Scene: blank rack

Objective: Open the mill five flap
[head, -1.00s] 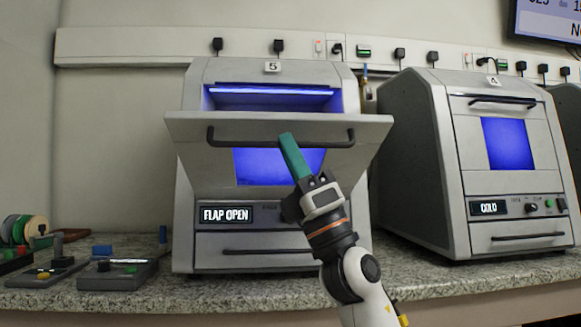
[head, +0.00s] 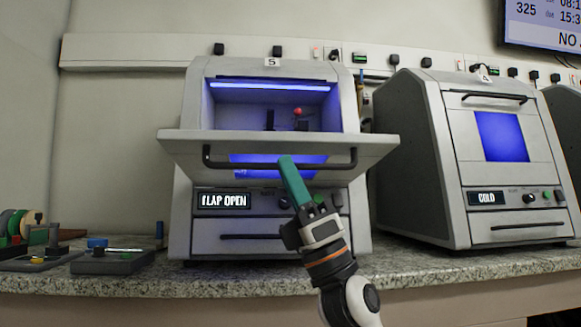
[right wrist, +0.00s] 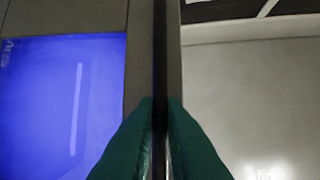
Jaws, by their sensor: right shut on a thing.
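Mill five (head: 190,215) stands on the counter with a "5" label on top, and its display (head: 224,201) reads "FLAP OPEN". Its flap (head: 185,148) is swung down and out, tilted toward me, with a dark bar handle (head: 230,164) across its front. The blue-lit chamber (head: 235,110) shows above the flap, with a red-topped part inside. My left gripper is not in view.
Mill four (head: 432,150) stands to the right, its flap shut and its display reading "COLD". Small fixtures (head: 110,260) and spools (head: 18,225) lie on the counter (head: 240,282) at left. A screen (head: 543,22) hangs at the upper right.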

